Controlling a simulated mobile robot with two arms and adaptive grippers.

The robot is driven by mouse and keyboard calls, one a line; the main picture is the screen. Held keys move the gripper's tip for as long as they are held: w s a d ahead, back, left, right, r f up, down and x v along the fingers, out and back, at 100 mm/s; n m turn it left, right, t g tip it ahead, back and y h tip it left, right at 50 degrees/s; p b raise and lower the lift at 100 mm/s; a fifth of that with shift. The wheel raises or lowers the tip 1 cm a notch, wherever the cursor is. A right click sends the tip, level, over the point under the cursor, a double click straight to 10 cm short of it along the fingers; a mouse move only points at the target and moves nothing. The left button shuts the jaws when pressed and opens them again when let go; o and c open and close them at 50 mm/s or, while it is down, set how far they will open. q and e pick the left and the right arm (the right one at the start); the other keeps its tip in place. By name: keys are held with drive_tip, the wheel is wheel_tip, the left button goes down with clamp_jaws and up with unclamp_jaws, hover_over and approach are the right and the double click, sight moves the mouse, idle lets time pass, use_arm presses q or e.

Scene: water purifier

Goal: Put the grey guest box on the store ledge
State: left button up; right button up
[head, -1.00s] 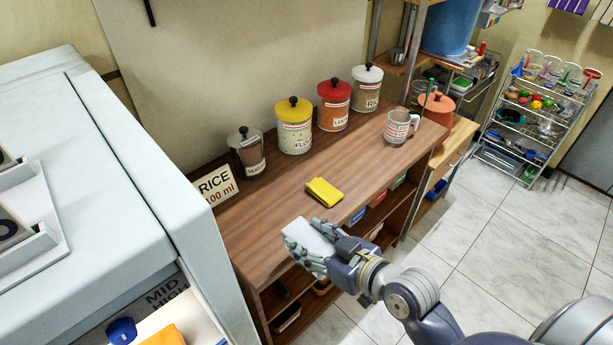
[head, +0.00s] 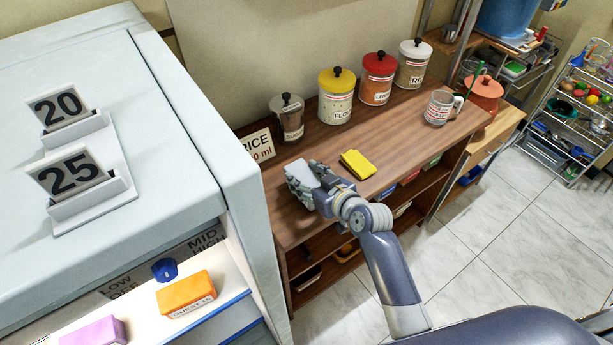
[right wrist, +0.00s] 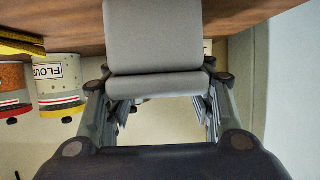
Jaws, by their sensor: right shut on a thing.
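My right gripper (head: 306,181) is shut on a light grey box (head: 303,170), over the left part of the brown wooden counter (head: 420,118). The grey box (right wrist: 155,40) fills the top middle of the right wrist view, with fingers on both sides. Whether it touches the counter is not clear. A white ledge (head: 232,282) at lower left bears an orange box (head: 187,292) with a guest label and a purple box (head: 95,331). No label shows which surface is the store ledge. My left gripper is not in view.
A yellow cloth (head: 357,164) lies right of the gripper. A rice sign (head: 258,146), several canisters (head: 336,98) and a mug (head: 439,107) stand on the counter. A large pale cabinet (head: 160,190) is close on the left. The counter's middle is clear.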

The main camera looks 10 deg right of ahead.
drive_tip(key=shift+f, duration=0.15)
drive_tip(key=shift+f, duration=0.15)
drive_tip(key=o, duration=1.3)
drive_tip(key=shift+r, duration=0.25)
drive_tip(key=shift+s+d, duration=0.15)
drive_tip(key=shift+s, duration=0.2)
drive_tip(key=b+v, duration=0.1)
drive_tip(key=v, duration=1)
drive_tip(key=shift+s+d, duration=0.1)
drive_tip(key=shift+s, duration=0.1)
